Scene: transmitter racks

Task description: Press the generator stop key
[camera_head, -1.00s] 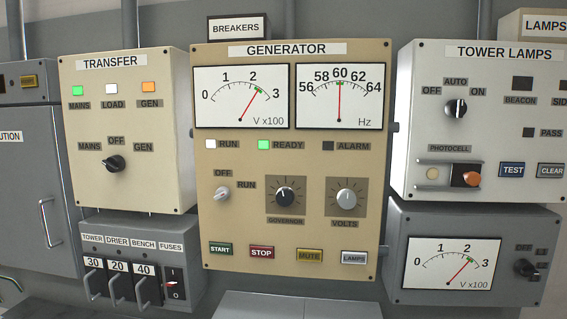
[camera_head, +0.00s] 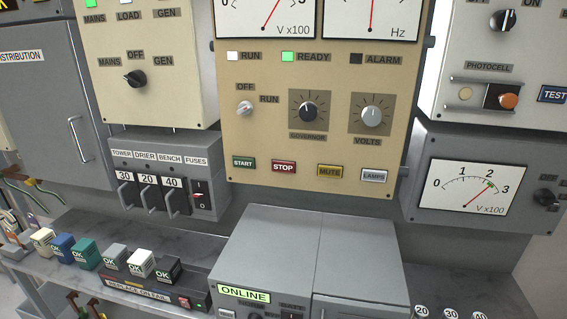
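The generator stop key is a red rectangular key marked STOP (camera_head: 283,167) on the lower part of the beige generator panel (camera_head: 330,125). A green START key (camera_head: 243,163) is to its left, and a yellow MUTE key (camera_head: 329,171) and a pale LAMPS key (camera_head: 374,176) are to its right. Above them are the white OFF/RUN knob (camera_head: 245,108), the governor knob (camera_head: 307,111) and the volts knob (camera_head: 371,116). The RUN lamp (camera_head: 233,56) is white, the READY lamp (camera_head: 288,57) is green, and the ALARM lamp (camera_head: 356,59) is dark. Neither gripper is in view.
A grey cabinet with an ONLINE label (camera_head: 244,294) stands below the generator panel. A shelf (camera_head: 80,240) with several small OK-marked blocks is at lower left. The fuse box (camera_head: 160,170) hangs left of the panel, a meter box (camera_head: 470,185) right. The keys are unobstructed.

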